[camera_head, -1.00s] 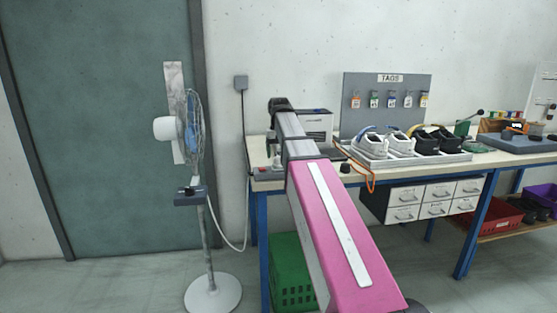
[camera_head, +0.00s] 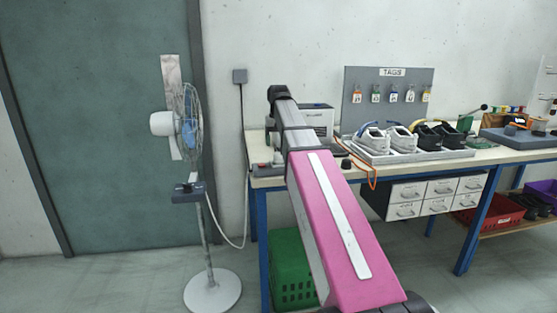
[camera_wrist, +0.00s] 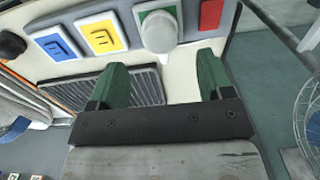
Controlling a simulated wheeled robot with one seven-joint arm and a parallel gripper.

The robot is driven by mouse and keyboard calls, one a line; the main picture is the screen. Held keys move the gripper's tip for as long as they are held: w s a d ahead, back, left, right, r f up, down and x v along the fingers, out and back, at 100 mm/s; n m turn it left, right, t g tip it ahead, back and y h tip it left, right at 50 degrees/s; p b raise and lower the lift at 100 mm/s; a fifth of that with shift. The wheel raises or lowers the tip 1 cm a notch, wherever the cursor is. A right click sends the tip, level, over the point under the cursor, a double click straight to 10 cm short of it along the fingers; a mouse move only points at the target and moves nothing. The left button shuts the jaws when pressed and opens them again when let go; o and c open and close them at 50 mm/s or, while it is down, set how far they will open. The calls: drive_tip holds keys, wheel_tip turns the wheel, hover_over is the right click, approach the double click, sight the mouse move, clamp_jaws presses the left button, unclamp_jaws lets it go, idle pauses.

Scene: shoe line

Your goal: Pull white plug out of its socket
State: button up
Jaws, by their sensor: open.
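The white plug (camera_wrist: 160,32) is a rounded white piece in the green socket (camera_wrist: 157,10) of a grey strip (camera_wrist: 128,28) in the wrist view. Beside it on the strip are a yellow plate (camera_wrist: 102,34), a blue plate (camera_wrist: 57,44) and a red piece (camera_wrist: 211,13). My gripper (camera_wrist: 161,76) is open and empty. Its two green fingers point toward the plug, one to each side in the picture, with a gap before it. In the head view my arm hides most of the strip and the plug.
The strip lies at the left end of the workbench (camera_head: 460,165). A grey grille (camera_wrist: 133,86) lies below the strip in the wrist view. A standing fan (camera_head: 187,125) is left of the bench, with a white cord (camera_head: 232,244) rising to it. A box (camera_head: 318,120) stands behind my arm.

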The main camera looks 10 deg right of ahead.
sight(278, 153)
drive_tip(key=shift+f, duration=3.4)
drive_tip(key=c, duration=1.2)
drive_tip(key=shift+r, duration=3.05)
